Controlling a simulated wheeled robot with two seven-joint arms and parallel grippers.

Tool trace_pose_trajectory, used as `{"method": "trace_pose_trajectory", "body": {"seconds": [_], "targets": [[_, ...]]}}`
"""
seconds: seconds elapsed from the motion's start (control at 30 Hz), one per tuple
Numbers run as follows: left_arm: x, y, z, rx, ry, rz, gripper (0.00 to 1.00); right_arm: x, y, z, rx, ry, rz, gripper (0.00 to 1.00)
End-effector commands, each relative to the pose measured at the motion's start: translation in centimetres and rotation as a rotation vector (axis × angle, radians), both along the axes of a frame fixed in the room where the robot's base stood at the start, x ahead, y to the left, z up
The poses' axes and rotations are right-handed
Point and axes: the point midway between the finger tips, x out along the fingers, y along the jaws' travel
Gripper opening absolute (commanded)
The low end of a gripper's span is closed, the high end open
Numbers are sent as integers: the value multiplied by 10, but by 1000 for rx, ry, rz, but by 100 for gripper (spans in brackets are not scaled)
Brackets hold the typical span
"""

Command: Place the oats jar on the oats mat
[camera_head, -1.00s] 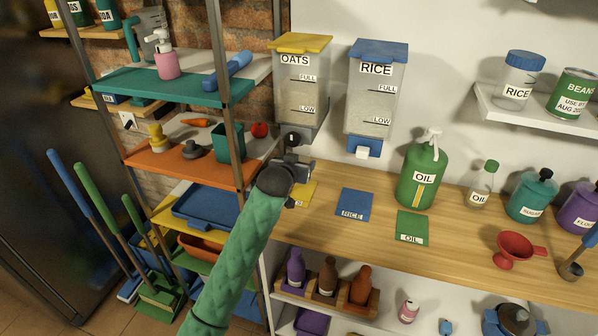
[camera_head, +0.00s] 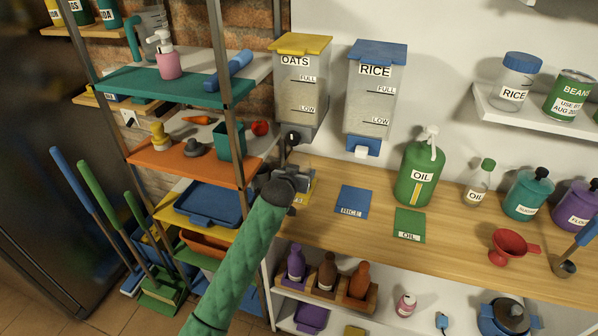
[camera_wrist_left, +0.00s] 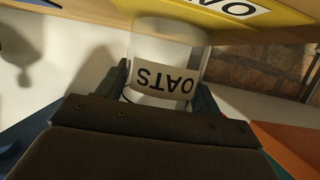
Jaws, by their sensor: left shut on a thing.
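The oats jar (camera_wrist_left: 167,48) is a clear jar with a white OATS label, upside down in the left wrist view. My left gripper (camera_wrist_left: 163,85) is shut around it, with one finger on each side. In the head view my left gripper (camera_head: 291,174) is over the counter's left end, below the oats dispenser, and mostly hides the jar. The yellow oats mat (camera_head: 304,194) lies there, partly covered by the gripper and jar. It also shows in the left wrist view (camera_wrist_left: 275,22), right by the jar's base. I cannot tell whether the jar touches it.
The oats dispenser (camera_head: 302,88) and rice dispenser (camera_head: 376,97) hang above the counter (camera_head: 450,226). The blue rice mat (camera_head: 352,202) and green oil mat (camera_head: 409,223) lie to the right. A shelf rack (camera_head: 228,137) stands close on the left. A green oil bottle (camera_head: 416,180) stands behind its mat.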

Motion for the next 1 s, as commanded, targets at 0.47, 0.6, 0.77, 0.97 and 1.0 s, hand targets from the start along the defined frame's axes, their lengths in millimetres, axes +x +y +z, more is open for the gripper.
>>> {"method": "trace_pose_trajectory", "body": {"seconds": [0.47, 0.6, 0.77, 0.97, 1.0], "targets": [[0, 0, -2, 0, 0, 0, 88, 0, 0, 0, 0, 2, 0, 36], [0, 0, 0, 0, -1, 0, 88, 0, 0, 0, 0, 1, 0, 36], [-13, 4, 4, -1, -2, 0, 88, 0, 1, 1, 1, 7, -1, 36], [-47, 15, 16, -2, -2, -1, 88, 8, 9, 38, 11, 8, -2, 36], [-54, 17, 18, -2, -1, -1, 88, 10, 10, 45, 12, 7, -3, 36]]}}
